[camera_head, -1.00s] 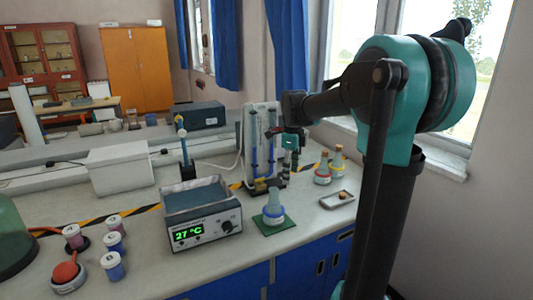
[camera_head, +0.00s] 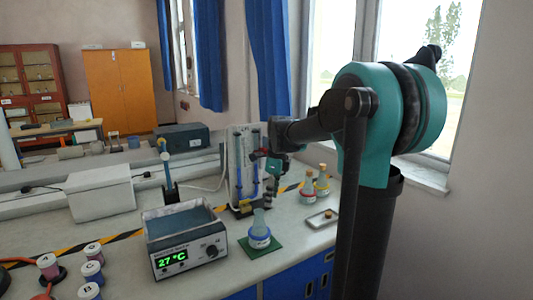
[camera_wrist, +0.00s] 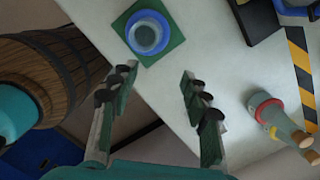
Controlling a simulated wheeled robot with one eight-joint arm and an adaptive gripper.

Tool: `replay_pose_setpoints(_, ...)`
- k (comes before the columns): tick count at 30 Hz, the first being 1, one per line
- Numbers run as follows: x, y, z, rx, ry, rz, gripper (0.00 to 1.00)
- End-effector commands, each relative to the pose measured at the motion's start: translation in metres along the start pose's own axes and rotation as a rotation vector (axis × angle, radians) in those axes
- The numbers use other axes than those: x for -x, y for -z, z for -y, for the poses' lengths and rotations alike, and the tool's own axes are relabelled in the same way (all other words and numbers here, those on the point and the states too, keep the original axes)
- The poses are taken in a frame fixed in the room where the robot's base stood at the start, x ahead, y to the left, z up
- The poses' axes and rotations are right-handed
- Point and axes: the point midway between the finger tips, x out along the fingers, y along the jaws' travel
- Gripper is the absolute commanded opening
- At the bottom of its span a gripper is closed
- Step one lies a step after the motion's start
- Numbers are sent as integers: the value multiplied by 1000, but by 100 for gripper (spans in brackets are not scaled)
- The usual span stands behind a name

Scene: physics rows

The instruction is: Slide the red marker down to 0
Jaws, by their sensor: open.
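A white board with two upright blue tubes (camera_head: 232,168) stands on the bench in the head view. A small reddish spot shows by its right edge, too small to tell whether it is the red marker. The scale and its 0 cannot be read. My gripper (camera_head: 270,188) is just in front and right of the board, pointing down, and partly hides it. In the wrist view my gripper (camera_wrist: 157,76) is open, with nothing between its fingers. Its fingertips are over the pale bench top. The marker cannot be made out in the wrist view.
A flask with a blue ring (camera_head: 260,236) stands on a green mat (camera_head: 270,249) below the gripper. Two stoppered flasks (camera_head: 308,187) and a small tray (camera_head: 315,222) are to the right. A heating bath (camera_head: 190,262) reading 27 °C is left. Striped tape crosses the bench.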

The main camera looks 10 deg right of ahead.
Motion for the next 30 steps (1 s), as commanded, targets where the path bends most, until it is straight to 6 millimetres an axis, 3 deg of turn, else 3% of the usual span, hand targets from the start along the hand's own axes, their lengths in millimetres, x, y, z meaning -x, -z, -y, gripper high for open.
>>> replay_pose_setpoints(6, -21, -37, 12, 10, 68, 401, 41)
replay_pose_setpoints(12, -2, -55, 37, -55, 238, 788, 41)
replay_pose_setpoints(17, 34, -36, 62, -179, 438, 1062, 41)
replay_pose_setpoints(21, 61, -2, 78, -307, 597, 1217, 41)
replay_pose_setpoints(25, 76, 24, 85, -394, 687, 1291, 41)
replay_pose_setpoints(30, 82, 34, 90, -435, 727, 1321, 41)
